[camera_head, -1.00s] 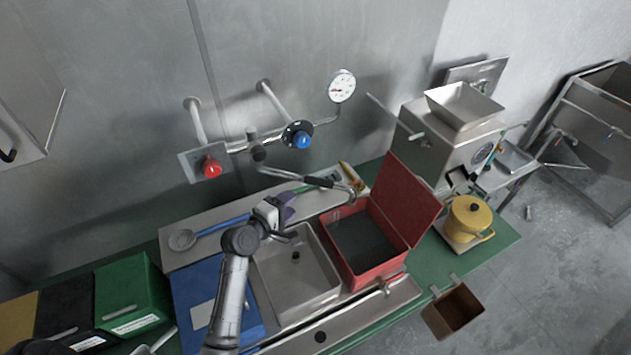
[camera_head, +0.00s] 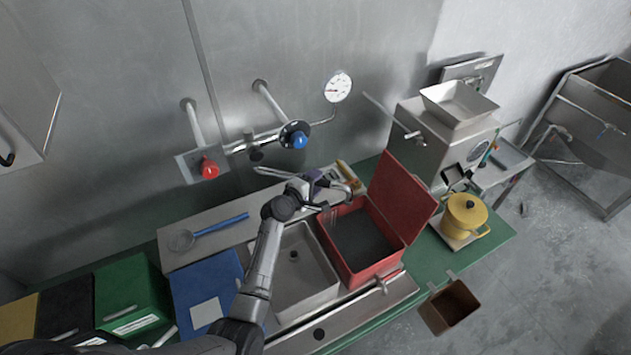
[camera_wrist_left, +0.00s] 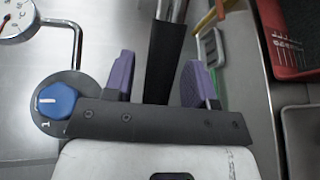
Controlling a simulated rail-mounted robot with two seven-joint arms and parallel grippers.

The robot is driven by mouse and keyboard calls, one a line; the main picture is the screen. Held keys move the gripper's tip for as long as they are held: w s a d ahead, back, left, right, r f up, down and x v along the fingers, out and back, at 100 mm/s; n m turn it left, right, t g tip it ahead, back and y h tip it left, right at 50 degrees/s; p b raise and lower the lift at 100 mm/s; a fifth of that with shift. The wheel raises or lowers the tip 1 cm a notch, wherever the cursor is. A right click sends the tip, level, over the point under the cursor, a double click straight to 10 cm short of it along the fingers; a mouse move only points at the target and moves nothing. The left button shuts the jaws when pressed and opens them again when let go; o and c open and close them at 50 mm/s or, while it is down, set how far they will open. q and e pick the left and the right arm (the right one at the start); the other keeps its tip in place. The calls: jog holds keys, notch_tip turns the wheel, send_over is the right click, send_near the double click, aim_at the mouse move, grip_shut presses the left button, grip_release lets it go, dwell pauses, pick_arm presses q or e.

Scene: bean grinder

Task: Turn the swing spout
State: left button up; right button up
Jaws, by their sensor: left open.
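The swing spout (camera_head: 275,173) is a thin metal tube that reaches right from below the wall mixer, with its curved end over the red box. In the left wrist view, its black sleeve (camera_wrist_left: 164,55) lies between the two purple fingers. My left gripper (camera_head: 319,179) is at the spout's outer part and hides some of it. In the left wrist view the gripper (camera_wrist_left: 157,78) is open, one finger on each side of the sleeve; I cannot tell whether either finger touches it. My right gripper is not in view.
The mixer has a red knob (camera_head: 209,169) and a blue knob (camera_head: 299,140), with a gauge (camera_head: 338,87) above. Below are a sink basin (camera_head: 302,285) and an open red box (camera_head: 378,266). A yellow pot (camera_head: 464,214) and a grinder (camera_head: 440,140) stand at right.

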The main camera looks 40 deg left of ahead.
pick_arm(q)
jog(key=shift+w, duration=0.2)
jog(key=shift+f, duration=0.1)
grip_shut()
dwell(0.4)
